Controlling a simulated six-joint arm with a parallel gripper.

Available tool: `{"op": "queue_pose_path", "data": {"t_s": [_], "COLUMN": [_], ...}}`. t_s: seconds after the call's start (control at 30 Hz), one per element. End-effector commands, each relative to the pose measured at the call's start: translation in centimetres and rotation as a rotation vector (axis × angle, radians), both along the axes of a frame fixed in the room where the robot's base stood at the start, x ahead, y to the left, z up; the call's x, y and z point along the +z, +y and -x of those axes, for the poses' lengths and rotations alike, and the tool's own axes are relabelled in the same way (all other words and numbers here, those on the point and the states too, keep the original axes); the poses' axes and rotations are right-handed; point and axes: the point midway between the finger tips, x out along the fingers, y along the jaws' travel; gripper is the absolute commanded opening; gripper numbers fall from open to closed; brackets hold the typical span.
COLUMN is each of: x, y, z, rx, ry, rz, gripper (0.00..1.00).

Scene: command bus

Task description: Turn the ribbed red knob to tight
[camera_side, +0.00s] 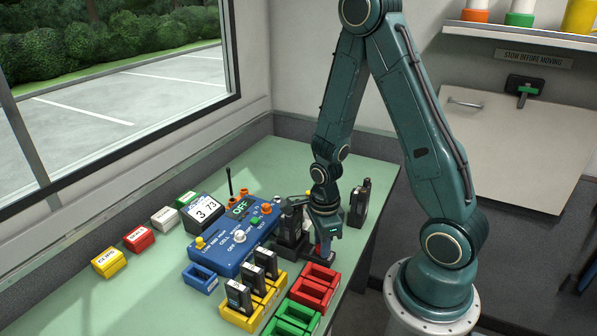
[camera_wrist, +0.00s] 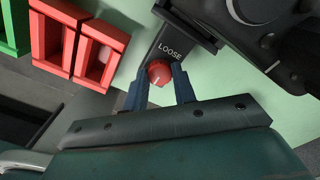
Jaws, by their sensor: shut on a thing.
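The ribbed red knob (camera_wrist: 159,72) sits between the two blue fingers of my gripper (camera_wrist: 160,77) in the wrist view, with a finger on each side of it. The gripper is shut on it. A pale mark shows on the knob's face. The word LOOSE (camera_wrist: 171,48) is printed on the dark plate beside the knob; no TIGHT label can be read. In the side view my gripper (camera_side: 323,240) points down at the right part of the green bench, beside a dark device (camera_side: 290,232), and mostly hides the knob.
Red bins (camera_side: 314,288), green bins (camera_side: 292,321) and yellow bins (camera_side: 243,318) holding black radios stand near the bench's front edge. A blue control panel (camera_side: 222,262) lies to the left. A black radio (camera_side: 359,203) stands close behind my gripper. The bench's right edge is near.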

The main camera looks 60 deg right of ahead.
Motion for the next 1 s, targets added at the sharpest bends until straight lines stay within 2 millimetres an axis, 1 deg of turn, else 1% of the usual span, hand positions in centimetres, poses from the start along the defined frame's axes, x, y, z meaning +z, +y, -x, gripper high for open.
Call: {"op": "queue_pose_path", "data": {"t_s": [0.1, 0.13, 0.2, 0.23, 0.67, 0.83, 1.0], "x": [0.0, 0.0, 0.0, 0.0, 0.2, 0.9, 2.2], "y": [0.0, 0.0, 0.0, 0.0, 0.0, 0.0, 0.0], "z": [-0.1, -0.1, -0.1, -0.1, 0.0, -0.1, -0.1], "rx": [-0.001, -0.001, 0.0, 0.0, 0.001, 0.001, 0.001], "ry": [-0.002, -0.002, -0.002, -0.002, -0.001, -0.002, -0.004], "rz": [0.001, 0.001, 0.001, 0.001, 0.0, 0.001, 0.001], "gripper": [0.04, 0.33, 0.46, 0.49, 0.49, 0.49, 0.49]}}
